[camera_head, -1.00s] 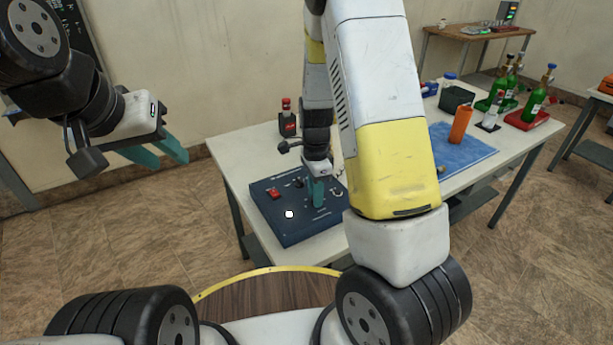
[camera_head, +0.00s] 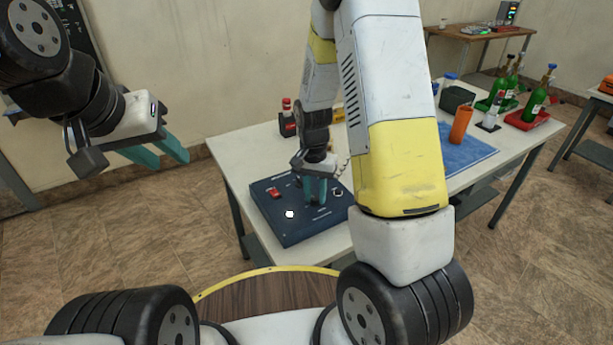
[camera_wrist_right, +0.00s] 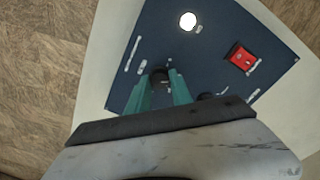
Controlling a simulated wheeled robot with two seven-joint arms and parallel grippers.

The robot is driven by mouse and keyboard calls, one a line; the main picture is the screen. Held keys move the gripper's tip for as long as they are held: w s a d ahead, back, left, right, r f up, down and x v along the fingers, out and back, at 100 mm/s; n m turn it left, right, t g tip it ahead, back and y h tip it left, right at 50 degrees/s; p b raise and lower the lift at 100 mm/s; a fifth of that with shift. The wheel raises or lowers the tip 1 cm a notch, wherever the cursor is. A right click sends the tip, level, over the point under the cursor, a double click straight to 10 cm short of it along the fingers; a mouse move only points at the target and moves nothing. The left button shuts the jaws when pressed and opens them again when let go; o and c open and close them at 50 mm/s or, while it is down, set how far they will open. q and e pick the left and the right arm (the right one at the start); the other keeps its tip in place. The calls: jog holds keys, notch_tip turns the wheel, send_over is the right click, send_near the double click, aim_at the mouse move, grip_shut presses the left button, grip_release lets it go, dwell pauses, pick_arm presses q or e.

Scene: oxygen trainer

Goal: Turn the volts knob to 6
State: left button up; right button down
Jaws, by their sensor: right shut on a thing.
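The dark blue control panel (camera_head: 275,222) lies on the white table. It carries a red switch (camera_head: 275,193) and a round white light (camera_head: 290,214); the switch (camera_wrist_right: 241,58) and light (camera_wrist_right: 188,21) also show in the right wrist view. My right gripper (camera_head: 315,200) points down at the panel. In the right wrist view its teal fingers (camera_wrist_right: 162,85) are shut around a small black knob (camera_wrist_right: 159,74). The knob's label and pointer are too small to read. My left gripper (camera_head: 168,155) is open and empty, in the air at the left, away from the table.
The white table (camera_head: 235,160) holds a red-capped bottle (camera_head: 287,118) behind the panel. A blue mat (camera_head: 470,152), an orange cylinder (camera_head: 461,124) and green gas bottles (camera_head: 536,101) stand at the right. My right arm hides the table's middle.

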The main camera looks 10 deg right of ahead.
aim_at(314, 198)
jog(key=n, duration=0.6)
jog(key=shift+n, duration=0.3)
jog(key=n, duration=0.5)
jog(key=shift+t, duration=0.3)
jog(key=shift+n, duration=0.3)
jog(key=c, duration=1.1)
grip_release()
jog(key=shift+c, duration=0.2)
notch_tip(314, 198, up, 8)
jog(key=shift+s+a+f, duration=0.1)
jog(key=shift+s+a, duration=0.05)
